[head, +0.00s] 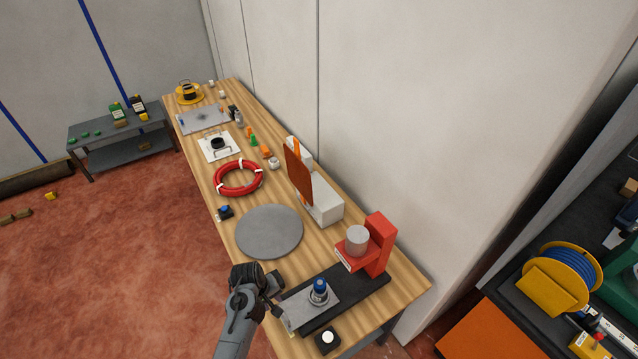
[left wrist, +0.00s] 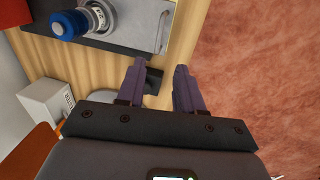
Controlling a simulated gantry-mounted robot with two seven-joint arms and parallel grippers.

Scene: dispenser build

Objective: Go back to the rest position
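My left gripper (head: 268,290) is low over the near left edge of the wooden workbench (head: 395,284), beside a grey metal plate (head: 297,306). In the left wrist view its two fingers (left wrist: 160,75) are spread apart with nothing held between them. A blue-topped metal cylinder (head: 319,291) stands upright on the plate, apart from the gripper; it also shows in the left wrist view (left wrist: 70,24). My right gripper is in neither view.
A red stand (head: 379,243) carries a grey cylinder (head: 357,239). A grey disc (head: 270,232), a red ring (head: 219,183) and a white unit with an orange panel (head: 299,175) lie farther along. Open floor (head: 130,260) lies left.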

